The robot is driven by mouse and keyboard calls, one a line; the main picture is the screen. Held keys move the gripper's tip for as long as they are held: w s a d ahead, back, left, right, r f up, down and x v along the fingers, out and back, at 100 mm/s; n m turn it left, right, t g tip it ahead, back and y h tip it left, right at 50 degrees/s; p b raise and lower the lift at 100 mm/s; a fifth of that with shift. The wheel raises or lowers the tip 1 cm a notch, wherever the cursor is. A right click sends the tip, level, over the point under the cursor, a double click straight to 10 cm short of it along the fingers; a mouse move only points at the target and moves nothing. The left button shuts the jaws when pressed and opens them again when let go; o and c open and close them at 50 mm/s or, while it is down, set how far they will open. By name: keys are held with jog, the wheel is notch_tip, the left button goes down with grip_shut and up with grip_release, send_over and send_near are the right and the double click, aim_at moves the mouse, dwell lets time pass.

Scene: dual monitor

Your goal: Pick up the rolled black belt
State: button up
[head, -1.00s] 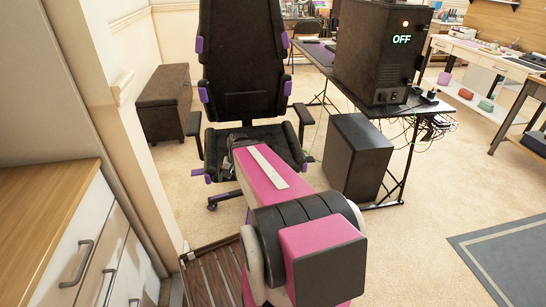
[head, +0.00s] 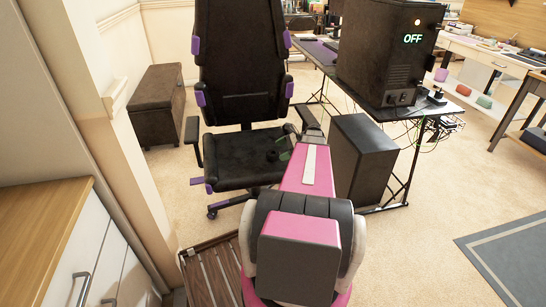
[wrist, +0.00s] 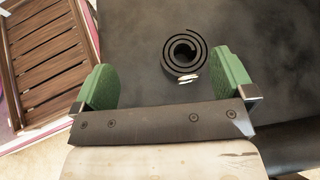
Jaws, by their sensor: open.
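The rolled black belt (wrist: 172,56) lies as a spiral coil on the dark chair seat (wrist: 130,35) in the wrist view, with a small pale mark at its lower edge. My gripper (wrist: 166,80) has its two green fingers wide apart and nothing between them. The coil is just beyond the fingertips, nearer the right finger, apart from both. In the head view, a small dark round shape that looks like the belt (head: 272,155) sits on the seat (head: 232,163) of the black and purple chair. My arm hides most of the gripper there.
A desk (head: 318,50) with a black computer case (head: 375,60) stands right of the chair. A dark box (head: 362,160) stands under it. A chair armrest (head: 193,140) rises at the seat's left. A drawer cabinet (head: 45,210) is at left.

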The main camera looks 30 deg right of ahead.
aim_at(276, 153)
jog(key=d+m, duration=0.1)
jog(key=d, duration=0.2)
jog(key=d+m+t, duration=0.1)
jog(key=d, duration=0.1)
jog(key=shift+s+d+r+t+y, duration=0.2)
jog(key=shift+d+t+y, duration=0.1)
jog(key=shift+d+y, duration=0.1)
jog(key=x, duration=0.5)
jog(key=shift+a+f, duration=0.1)
jog(key=shift+f+x, duration=0.15)
jog(key=shift+x, duration=1.2)
jog(key=shift+f+x, duration=0.15)
jog(key=shift+x, duration=1.2)
jog(key=c, duration=1)
